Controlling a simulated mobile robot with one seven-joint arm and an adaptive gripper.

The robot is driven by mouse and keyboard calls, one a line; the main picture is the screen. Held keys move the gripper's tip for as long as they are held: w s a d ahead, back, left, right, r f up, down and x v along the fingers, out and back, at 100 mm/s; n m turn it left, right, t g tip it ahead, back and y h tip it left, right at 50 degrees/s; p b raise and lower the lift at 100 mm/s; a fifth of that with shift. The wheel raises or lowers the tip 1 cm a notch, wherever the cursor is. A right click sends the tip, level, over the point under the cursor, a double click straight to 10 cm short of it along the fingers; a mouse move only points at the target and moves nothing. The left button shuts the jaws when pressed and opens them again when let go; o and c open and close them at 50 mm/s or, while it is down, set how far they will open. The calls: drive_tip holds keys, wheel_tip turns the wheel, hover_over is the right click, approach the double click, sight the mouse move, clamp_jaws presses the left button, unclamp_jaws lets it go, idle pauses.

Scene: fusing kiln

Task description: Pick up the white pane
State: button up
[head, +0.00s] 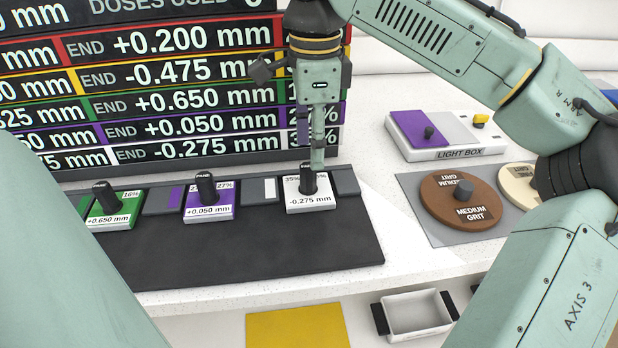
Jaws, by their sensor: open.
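The white pane (318,200) carries the label -0.275 mm and a black knob (307,180). It rests at the right end of the dark rack on the counter. My gripper (314,160) points down directly over it and is open. Its visible fingertip reaches down at the top of the knob. One finger mostly hides the other, so I cannot tell whether the fingers stand around the knob or touch it. The pane sits flat on the rack.
A purple pane (209,213) and a green pane (110,220) stand left on the same dark mat (240,258). A display board (170,95) rises behind. The light box (455,153) and brown grit disc (440,200) are right. An empty tray (415,312) is below.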

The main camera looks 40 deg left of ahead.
sight(308, 166)
drive_tip(key=shift+s+a+f+p, duration=0.15)
drive_tip(key=shift+f+p, duration=0.1)
drive_tip(key=shift+f, duration=0.9)
drive_tip(key=shift+a+f+p, duration=0.1)
drive_tip(key=shift+f+p, duration=0.2)
drive_tip(key=shift+f, duration=0.85)
drive_tip(key=shift+s+a+f+p, duration=0.15)
drive_tip(key=shift+f+p, duration=0.1)
drive_tip(key=shift+f, duration=0.9)
drive_tip(key=shift+c, duration=0.6)
clamp_jaws()
